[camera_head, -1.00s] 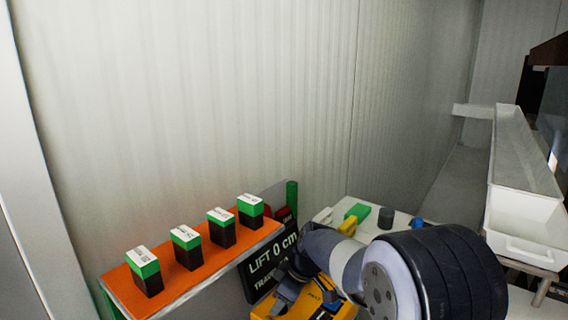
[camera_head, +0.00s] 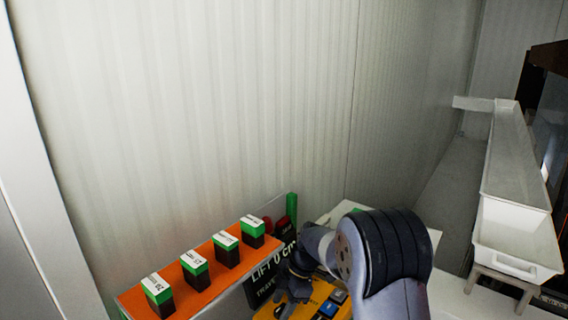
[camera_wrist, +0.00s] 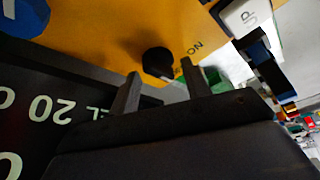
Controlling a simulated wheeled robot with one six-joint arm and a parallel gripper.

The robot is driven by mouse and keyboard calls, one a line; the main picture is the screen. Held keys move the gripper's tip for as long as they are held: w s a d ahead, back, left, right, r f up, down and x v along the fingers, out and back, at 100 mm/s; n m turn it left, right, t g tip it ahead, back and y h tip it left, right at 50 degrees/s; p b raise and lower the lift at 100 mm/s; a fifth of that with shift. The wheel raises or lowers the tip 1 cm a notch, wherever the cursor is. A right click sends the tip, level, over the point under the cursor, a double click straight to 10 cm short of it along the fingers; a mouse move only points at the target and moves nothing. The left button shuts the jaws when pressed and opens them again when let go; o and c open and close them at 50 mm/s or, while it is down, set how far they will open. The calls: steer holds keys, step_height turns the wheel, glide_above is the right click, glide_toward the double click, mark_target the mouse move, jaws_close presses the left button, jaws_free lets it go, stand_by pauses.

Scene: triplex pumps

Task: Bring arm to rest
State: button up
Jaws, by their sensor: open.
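My gripper (camera_wrist: 163,88) shows at the bottom of the wrist view with its two fingers apart and nothing between them. Beyond the fingertips are a yellow-orange panel (camera_wrist: 110,30) and a black knob (camera_wrist: 158,62) beside the letters "ON". Whether the fingers touch the knob I cannot tell. In the head view my arm bends down over the yellow panel (camera_head: 338,309), and my gripper (camera_head: 283,300) is small and dark at the panel's left side, beside the black "LIFT 0 cm" display (camera_head: 262,283).
An orange shelf (camera_head: 215,293) with several green-and-black boxes (camera_head: 195,268) stands left of the display. A pale wall (camera_head: 200,100) rises behind. A long white trough (camera_head: 515,190) runs along the right. A white table (camera_head: 455,300) is partly hidden by my arm.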

steer(key=shift+r+n+p, duration=0.25)
steer(key=shift+n+p, duration=0.15)
steer(key=b+v, duration=0.3)
steer(key=v, duration=0.7)
steer(key=shift+w+r, duration=0.15)
steer(key=shift+w, duration=0.05)
